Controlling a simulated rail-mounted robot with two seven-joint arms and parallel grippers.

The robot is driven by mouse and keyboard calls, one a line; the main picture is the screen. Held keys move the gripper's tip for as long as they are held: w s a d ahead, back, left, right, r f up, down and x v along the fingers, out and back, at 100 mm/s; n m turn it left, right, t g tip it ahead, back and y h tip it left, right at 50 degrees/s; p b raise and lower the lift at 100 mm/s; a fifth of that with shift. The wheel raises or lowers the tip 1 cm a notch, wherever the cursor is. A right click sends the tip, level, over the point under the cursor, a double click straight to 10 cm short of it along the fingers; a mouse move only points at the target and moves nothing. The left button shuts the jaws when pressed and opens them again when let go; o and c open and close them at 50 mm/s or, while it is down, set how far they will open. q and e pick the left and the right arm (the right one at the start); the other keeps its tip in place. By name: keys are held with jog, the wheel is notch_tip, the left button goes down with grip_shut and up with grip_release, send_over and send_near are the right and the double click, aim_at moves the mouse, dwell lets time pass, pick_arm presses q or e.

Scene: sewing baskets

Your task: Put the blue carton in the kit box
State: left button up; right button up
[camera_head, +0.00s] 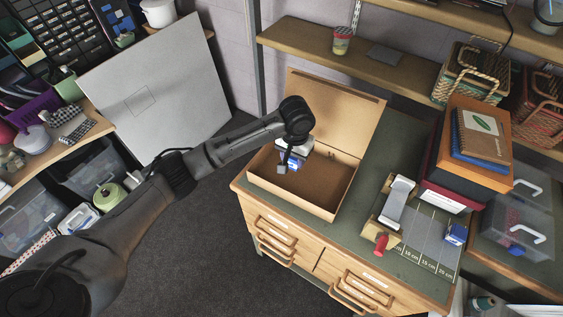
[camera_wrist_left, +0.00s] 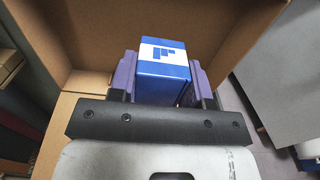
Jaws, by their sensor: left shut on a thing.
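The kit box (camera_head: 290,198) is an open cardboard box with its lid (camera_head: 335,110) raised at the back, on the green-topped drawer cabinet. My left gripper (camera_head: 287,168) is over the box's left part. It is shut on a blue and white carton (camera_head: 293,164), which shows between two purple fingers in the left wrist view (camera_wrist_left: 162,70). Cardboard walls surround it there. I cannot tell whether the carton touches the box floor. Another small blue carton (camera_head: 456,234) stands on the ruled mat at the right. My right gripper is not in view.
A grey-and-wood tool with a red knob (camera_head: 382,242) stands right of the box. Stacked boxes with notebooks (camera_head: 483,135) stand farther right. A shelf with a small cup (camera_head: 342,40) runs behind. The box's right half is empty.

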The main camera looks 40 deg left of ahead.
pick_arm(q)
send_over(275, 166)
notch_tip(275, 166, down, 5)
jog(key=shift+s+r, duration=0.1)
jog(key=shift+r, duration=0.1)
jog(key=shift+f+p, duration=0.5)
jog(key=shift+f, duration=1.5)
jog(key=shift+f, duration=0.1)
jog(key=o, duration=0.6)
jog(key=shift+o, duration=0.2)
notch_tip(275, 166, up, 12)
